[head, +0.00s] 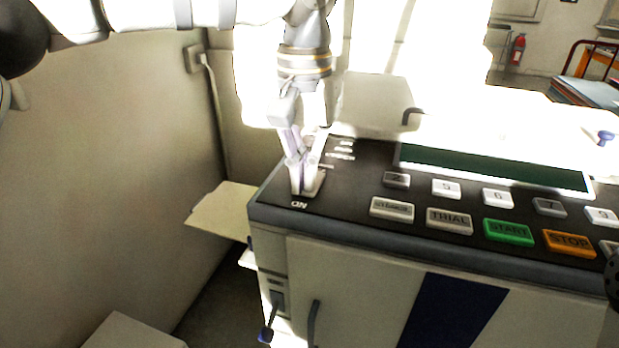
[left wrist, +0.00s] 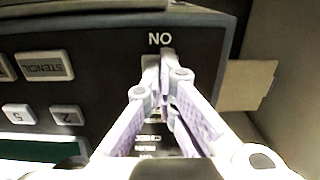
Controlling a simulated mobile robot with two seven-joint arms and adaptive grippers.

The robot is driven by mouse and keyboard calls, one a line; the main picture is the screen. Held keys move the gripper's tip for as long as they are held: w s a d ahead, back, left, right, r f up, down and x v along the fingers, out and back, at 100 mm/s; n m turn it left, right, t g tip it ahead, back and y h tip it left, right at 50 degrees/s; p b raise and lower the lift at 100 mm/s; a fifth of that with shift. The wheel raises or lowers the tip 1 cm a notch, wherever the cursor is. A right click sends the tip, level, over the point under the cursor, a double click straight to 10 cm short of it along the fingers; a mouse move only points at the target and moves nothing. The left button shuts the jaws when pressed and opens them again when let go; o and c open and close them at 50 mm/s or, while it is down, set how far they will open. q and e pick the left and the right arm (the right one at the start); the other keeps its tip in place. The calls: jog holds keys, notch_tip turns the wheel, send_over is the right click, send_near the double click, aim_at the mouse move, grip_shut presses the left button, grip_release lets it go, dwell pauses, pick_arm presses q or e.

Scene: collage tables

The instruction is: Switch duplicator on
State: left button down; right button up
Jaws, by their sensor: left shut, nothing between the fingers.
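The duplicator (head: 350,260) is a pale machine with a dark control panel on top, at the lower right of the head view. Its light switch (head: 314,183) sits at the panel's left end, just behind the "ON" label. In the left wrist view the switch (left wrist: 149,75) is partly hidden by my fingers, and the label appears upside down. My left gripper (head: 300,160) points down at the switch, shut and empty. Its fingertips (left wrist: 166,62) are at the switch, overlapping it; I cannot tell whether they touch. Which way the switch is tilted is unclear.
The panel carries grey keys, a green START button (head: 508,232), an orange STOP button (head: 570,243) and a dark green display (head: 490,170). A pale wall (head: 110,180) stands close on the left. A beige tray (head: 222,213) juts from the machine's left side.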

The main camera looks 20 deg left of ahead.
pick_arm(q)
jog(key=shift+f, duration=0.3)
notch_tip(320, 180, up, 5)
jog(key=shift+r+p, duration=0.1)
jog(key=shift+p, duration=0.45)
jog(key=shift+r, duration=1)
pick_arm(e)
jog(key=shift+w+r+t, duration=0.4)
jog(key=shift+w+r, duration=0.4)
jog(key=shift+w, duration=0.05)
pick_arm(q)
jog(key=shift+f, duration=0.1)
